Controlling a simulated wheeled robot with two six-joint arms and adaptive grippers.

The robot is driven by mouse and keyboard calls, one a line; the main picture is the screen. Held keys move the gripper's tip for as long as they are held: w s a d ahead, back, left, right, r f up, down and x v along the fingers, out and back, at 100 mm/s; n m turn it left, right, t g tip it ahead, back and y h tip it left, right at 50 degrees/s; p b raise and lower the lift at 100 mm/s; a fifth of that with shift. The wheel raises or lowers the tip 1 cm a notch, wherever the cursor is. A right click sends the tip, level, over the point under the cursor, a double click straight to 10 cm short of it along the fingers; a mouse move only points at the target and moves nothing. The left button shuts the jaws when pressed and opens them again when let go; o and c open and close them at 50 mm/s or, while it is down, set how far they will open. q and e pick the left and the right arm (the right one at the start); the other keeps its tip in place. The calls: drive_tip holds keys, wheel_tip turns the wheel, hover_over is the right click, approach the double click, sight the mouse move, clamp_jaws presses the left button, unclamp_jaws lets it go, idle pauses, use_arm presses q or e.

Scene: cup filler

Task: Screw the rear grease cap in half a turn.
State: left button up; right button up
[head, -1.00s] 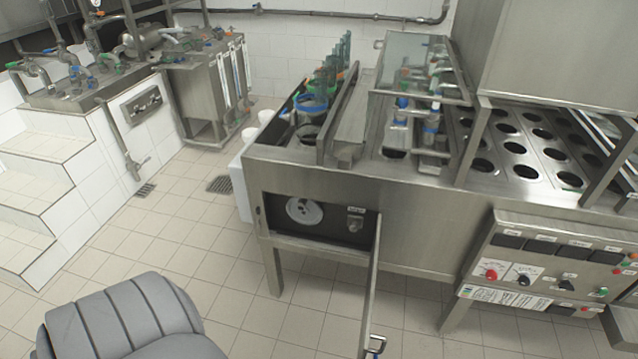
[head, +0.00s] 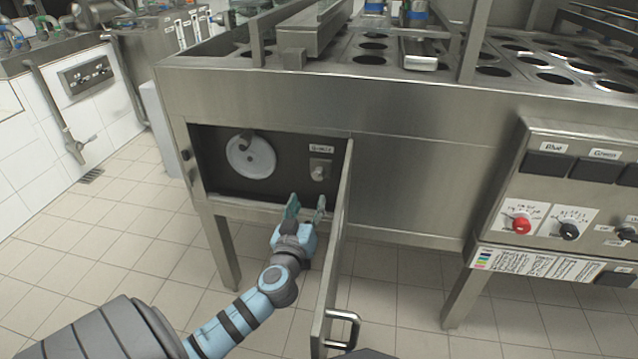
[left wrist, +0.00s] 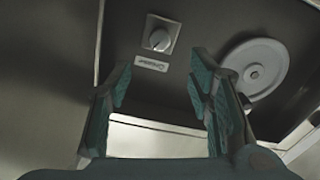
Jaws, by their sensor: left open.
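A small metal grease cap (head: 319,171) sits on a square plate in the dark recess of the steel machine, under a small white label (head: 321,150). My left gripper (head: 307,207) is open and empty, just below and in front of the cap. In the left wrist view its fingers (left wrist: 160,84) are spread apart, with the cap beyond them. My right gripper is not in view.
A pale round disc (head: 250,157) is mounted in the recess left of the cap. The open door (head: 336,245) with its handle stands close to the right of my left arm. A control panel (head: 560,200) is further right. Tiled floor lies clear to the left.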

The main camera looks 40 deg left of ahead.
sight(318, 177)
use_arm(q)
drive_tip(key=b+x, duration=0.2)
drive_tip(key=x, duration=0.9)
drive_tip(key=shift+d+f, duration=0.1)
drive_tip(key=shift+f, duration=0.1)
drive_tip(key=shift+w+a, duration=0.3)
drive_tip(key=shift+w, duration=0.2)
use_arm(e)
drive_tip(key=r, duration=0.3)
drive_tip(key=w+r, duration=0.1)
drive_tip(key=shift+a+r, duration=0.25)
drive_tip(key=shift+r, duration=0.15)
use_arm(q)
drive_tip(key=shift+c, duration=0.3)
clamp_jaws()
drive_tip(key=shift+m, duration=0.4)
